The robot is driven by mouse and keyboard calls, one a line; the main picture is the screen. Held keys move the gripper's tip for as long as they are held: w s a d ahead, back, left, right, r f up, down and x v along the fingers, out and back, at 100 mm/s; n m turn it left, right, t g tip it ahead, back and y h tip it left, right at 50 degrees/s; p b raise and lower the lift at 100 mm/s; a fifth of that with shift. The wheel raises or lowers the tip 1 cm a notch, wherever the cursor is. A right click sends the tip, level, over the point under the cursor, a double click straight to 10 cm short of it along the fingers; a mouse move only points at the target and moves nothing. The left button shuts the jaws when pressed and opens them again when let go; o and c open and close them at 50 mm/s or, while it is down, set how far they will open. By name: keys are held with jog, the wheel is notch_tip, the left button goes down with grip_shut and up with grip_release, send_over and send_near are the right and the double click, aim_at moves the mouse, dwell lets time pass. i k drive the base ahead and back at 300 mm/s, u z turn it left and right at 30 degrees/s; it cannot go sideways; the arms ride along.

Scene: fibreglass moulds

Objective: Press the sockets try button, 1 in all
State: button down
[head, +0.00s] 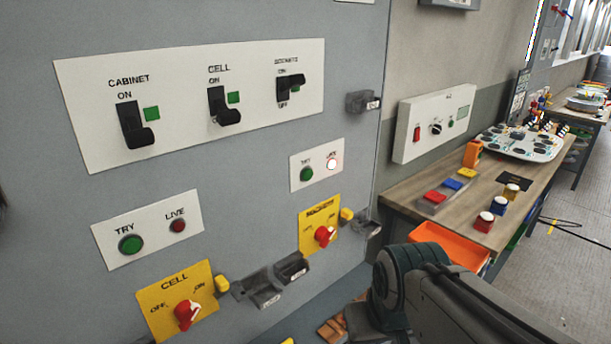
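The sockets try button (306,174) is a round green button on a small white plate (296,186) at the right of the grey cabinet front. A live lamp (331,164) on the same plate glows white with a red rim. The yellow sockets switch plate (312,241) with its red knob (324,236) is below. My arm shows at the lower right, apart from the button in the picture. My gripper is not in view, and nothing covers the button.
A second try button (131,244) and an unlit red live lamp (178,226) sit left, above the cell switch (187,314). Black handles line the upper panel (180,70). Dark holders (270,284) stick out from the cabinet. A workbench (405,193) stands right; floor beyond is open.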

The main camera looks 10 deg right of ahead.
aim_at(307, 174)
jog(key=z, duration=2.45)
jog(key=k, duration=0.45)
jog(key=u, duration=0.8)
